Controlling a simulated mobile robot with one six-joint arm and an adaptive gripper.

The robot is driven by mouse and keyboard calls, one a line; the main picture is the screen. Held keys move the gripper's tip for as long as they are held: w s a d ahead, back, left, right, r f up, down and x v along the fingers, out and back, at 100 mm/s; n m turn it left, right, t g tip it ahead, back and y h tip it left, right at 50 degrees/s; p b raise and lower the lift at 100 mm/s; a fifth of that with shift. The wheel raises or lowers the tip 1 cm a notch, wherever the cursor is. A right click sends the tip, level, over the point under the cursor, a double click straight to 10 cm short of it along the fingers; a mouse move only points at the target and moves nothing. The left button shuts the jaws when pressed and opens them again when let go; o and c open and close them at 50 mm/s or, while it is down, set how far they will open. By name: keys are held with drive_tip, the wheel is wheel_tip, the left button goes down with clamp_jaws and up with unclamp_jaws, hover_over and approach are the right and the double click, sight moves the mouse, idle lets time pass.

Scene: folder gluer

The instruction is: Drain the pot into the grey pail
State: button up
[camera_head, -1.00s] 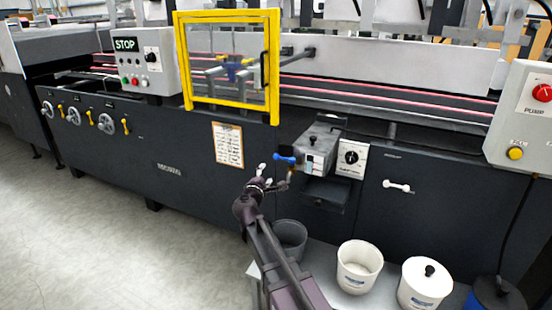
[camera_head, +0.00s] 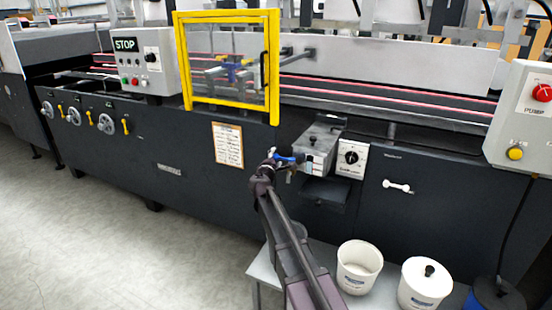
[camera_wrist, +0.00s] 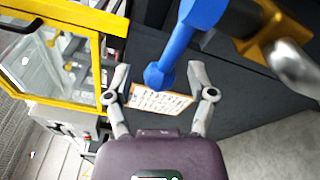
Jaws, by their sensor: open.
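The pot (camera_head: 318,143) is a grey metal box with a lid on the front of the dark machine. A blue lever (camera_head: 290,158) sticks out at its left side. In the wrist view the blue lever (camera_wrist: 187,40) comes down from the top, with a brass-coloured fitting (camera_wrist: 257,42) beside it. My gripper (camera_head: 275,160) is at the lever's end. In the wrist view my gripper (camera_wrist: 160,90) is open, with a finger on each side of the lever's round end; I cannot tell whether they touch. The grey pail is hidden behind my arm.
A white pail (camera_head: 345,279) and a lidded white pail (camera_head: 424,290) stand on a low grey table (camera_head: 262,277), with a blue one (camera_head: 487,298) at right. A yellow-framed guard (camera_head: 187,62) is above left. Floor at left is clear.

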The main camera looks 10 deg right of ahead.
drive_tip(key=shift+w+d, duration=0.1)
drive_tip(key=shift+w, duration=0.15)
clamp_jaws()
